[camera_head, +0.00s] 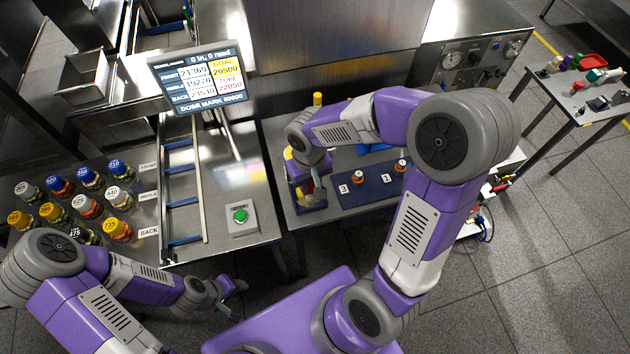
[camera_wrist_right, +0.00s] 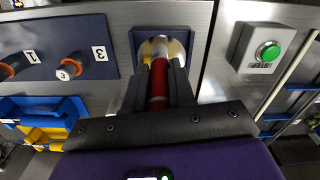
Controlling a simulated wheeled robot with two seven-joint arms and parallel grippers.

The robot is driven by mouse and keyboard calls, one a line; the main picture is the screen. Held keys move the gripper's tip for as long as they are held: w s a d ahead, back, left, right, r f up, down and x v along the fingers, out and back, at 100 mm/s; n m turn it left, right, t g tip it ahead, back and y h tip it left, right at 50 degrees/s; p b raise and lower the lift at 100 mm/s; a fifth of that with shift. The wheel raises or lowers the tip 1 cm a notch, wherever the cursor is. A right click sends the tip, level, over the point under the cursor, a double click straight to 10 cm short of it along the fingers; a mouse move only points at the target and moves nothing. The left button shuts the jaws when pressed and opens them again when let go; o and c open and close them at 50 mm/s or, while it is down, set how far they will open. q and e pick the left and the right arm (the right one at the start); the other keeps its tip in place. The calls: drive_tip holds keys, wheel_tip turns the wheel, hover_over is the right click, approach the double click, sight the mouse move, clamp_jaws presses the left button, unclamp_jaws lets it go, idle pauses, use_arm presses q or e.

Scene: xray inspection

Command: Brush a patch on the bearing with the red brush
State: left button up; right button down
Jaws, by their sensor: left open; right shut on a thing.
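My right gripper (camera_wrist_right: 160,72) is shut on the red brush (camera_wrist_right: 158,82) in the right wrist view. Past the fingertips, a pale, brassy round part (camera_wrist_right: 178,50), which looks like the bearing, sits at a dark blue mount (camera_wrist_right: 208,42). The fingers hide much of it, and I cannot tell whether the brush touches it. In the head view my right gripper (camera_head: 316,184) points down at the left end of the middle bench; the brush is not clear there. My left gripper (camera_head: 238,287) is open and empty, low in front of the left bench.
A dark blue panel (camera_head: 345,192) with numbered, orange-ringed knobs lies beside the right gripper. A green button box (camera_head: 240,216) stands on the left bench. Several colour-capped jars (camera_head: 88,206) stand at far left, below a display screen (camera_head: 200,80). Blue and yellow bins (camera_wrist_right: 40,112) sit nearby.

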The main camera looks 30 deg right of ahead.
drive_tip(key=shift+a, duration=0.2)
drive_tip(key=shift+w+a, duration=0.15)
drive_tip(key=shift+a, duration=0.4)
drive_tip(key=shift+w+a, duration=0.15)
drive_tip(key=shift+a, duration=0.4)
drive_tip(key=shift+d, duration=0.2)
drive_tip(key=shift+s+d, duration=0.15)
drive_tip(key=shift+d, duration=0.35)
drive_tip(key=shift+s+d, duration=0.15)
drive_tip(key=shift+d, duration=0.35)
drive_tip(key=shift+d, duration=0.1)
drive_tip(key=shift+s+d, duration=0.15)
drive_tip(key=shift+d, duration=0.4)
drive_tip(key=shift+s+d, duration=0.15)
drive_tip(key=shift+d, duration=0.4)
